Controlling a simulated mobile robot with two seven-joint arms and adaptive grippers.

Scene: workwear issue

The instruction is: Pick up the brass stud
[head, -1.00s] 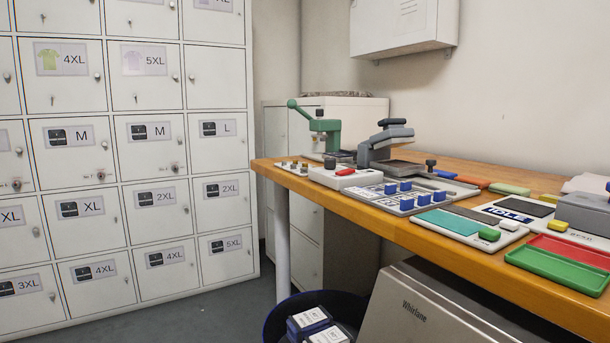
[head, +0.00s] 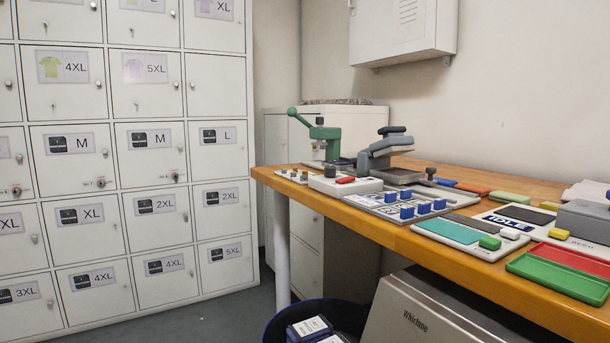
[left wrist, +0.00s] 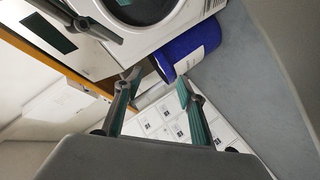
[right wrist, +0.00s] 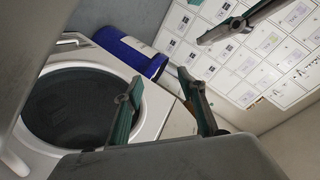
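A small light plate (head: 283,177) lies at the bench's far left corner in the head view. Several small knobs or studs stand on it, some brass-coloured (head: 304,176); they are too small to tell apart surely. Neither gripper shows in the head view. My left gripper (left wrist: 158,82) is open and empty in the left wrist view, with the blue bin and lockers beyond its fingers. My right gripper (right wrist: 160,80) is open and empty in the right wrist view, with the round-doored machine and lockers beyond. Neither is near the plate.
A green lever press (head: 318,135) and a grey press (head: 385,150) stand behind the plate on the wooden bench (head: 480,262). Trays and coloured blocks fill its right side. A blue bin (head: 310,312) and a Whirlane machine (head: 425,320) stand below. Lockers (head: 150,200) line the left.

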